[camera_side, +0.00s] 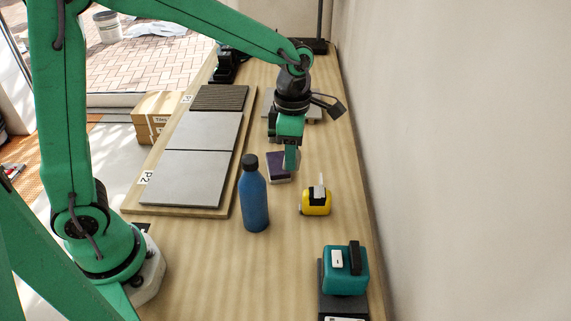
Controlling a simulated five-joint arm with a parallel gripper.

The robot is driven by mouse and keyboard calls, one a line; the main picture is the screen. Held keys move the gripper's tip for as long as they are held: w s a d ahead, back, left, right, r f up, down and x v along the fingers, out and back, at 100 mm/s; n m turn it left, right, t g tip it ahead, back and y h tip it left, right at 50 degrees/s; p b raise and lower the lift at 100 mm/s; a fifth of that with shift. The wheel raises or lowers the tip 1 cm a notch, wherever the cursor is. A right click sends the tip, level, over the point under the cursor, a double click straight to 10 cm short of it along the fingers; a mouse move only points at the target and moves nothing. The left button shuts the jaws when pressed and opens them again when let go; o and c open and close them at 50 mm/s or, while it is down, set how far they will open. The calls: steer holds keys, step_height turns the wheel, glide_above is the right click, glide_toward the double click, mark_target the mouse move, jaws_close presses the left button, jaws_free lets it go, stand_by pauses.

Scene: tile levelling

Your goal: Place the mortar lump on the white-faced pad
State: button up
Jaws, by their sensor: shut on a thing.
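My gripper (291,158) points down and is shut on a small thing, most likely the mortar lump. The fingers hide nearly all of it, so its shape is not clear. A dark purple pad (277,174) with a pale edge lies on the bench just below and left of the fingertips. I cannot tell whether the held thing touches it. No clearly white-faced pad top shows; a flat grey piece (313,113) lies partly hidden behind my gripper.
A blue bottle (255,203) stands left in front of the gripper, and a yellow tape measure (317,203) sits to its right. Grey tiles (187,178) lie on a board at left. A teal device (345,271) is at front right. The front middle of the bench (230,275) is clear.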

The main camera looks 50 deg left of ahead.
steer(key=shift+w+a+r+n, duration=0.1)
steer(key=shift+w+a+n, duration=0.2)
steer(key=shift+a, duration=0.15)
steer(key=shift+w+a+n, duration=0.25)
steer(key=shift+a+n, duration=0.05)
steer(key=shift+a, duration=0.15)
glide_above(278, 162)
step_height(278, 162, down, 7)
steer(key=shift+f, duration=2.05)
steer(key=o, duration=1)
steer(key=shift+f, duration=0.1)
step_height(278, 162, up, 12)
